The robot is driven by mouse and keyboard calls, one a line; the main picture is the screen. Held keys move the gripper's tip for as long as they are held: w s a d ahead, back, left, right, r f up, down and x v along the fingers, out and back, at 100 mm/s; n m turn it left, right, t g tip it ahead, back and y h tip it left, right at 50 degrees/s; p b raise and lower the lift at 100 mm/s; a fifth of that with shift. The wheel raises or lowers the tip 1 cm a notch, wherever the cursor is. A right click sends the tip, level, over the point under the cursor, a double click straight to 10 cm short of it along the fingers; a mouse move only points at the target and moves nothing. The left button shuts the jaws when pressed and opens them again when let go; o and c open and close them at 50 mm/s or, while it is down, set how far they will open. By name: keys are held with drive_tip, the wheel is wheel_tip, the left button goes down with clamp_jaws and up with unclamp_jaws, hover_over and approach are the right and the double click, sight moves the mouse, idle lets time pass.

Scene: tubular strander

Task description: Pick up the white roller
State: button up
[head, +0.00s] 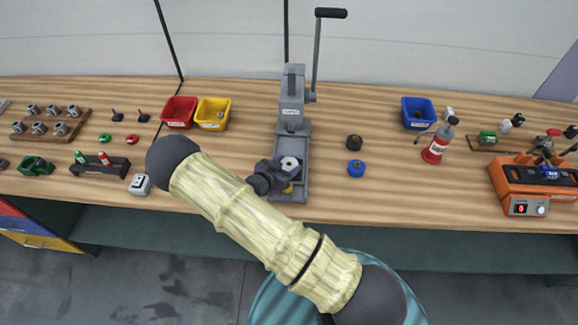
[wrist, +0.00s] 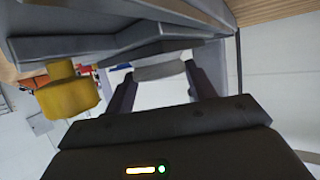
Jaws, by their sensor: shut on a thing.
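The white roller (head: 290,162) shows in the head view at the grey lever press (head: 292,110), over the press's base. My gripper (head: 283,169) reaches it from the left and front, and its dark jaws partly cover it. In the wrist view my gripper's two fingers (wrist: 160,76) are shut on the pale roller (wrist: 160,71), which spans the gap between their tips. Whether the roller touches the press cannot be told.
A yellow knob (wrist: 67,97) hangs beside my left finger in the wrist view, close to grey press parts (wrist: 110,40). Black (head: 354,142) and blue (head: 355,168) round pieces stand right of the press. Red (head: 179,112) and yellow (head: 213,113) bins stand left. Bare bench lies between.

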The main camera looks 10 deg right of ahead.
sight(287, 166)
drive_tip(key=shift+r, duration=0.2)
wheel_tip(287, 166, up, 10)
drive_tip(key=shift+f+b, duration=0.1)
drive_tip(key=shift+b, duration=1.15)
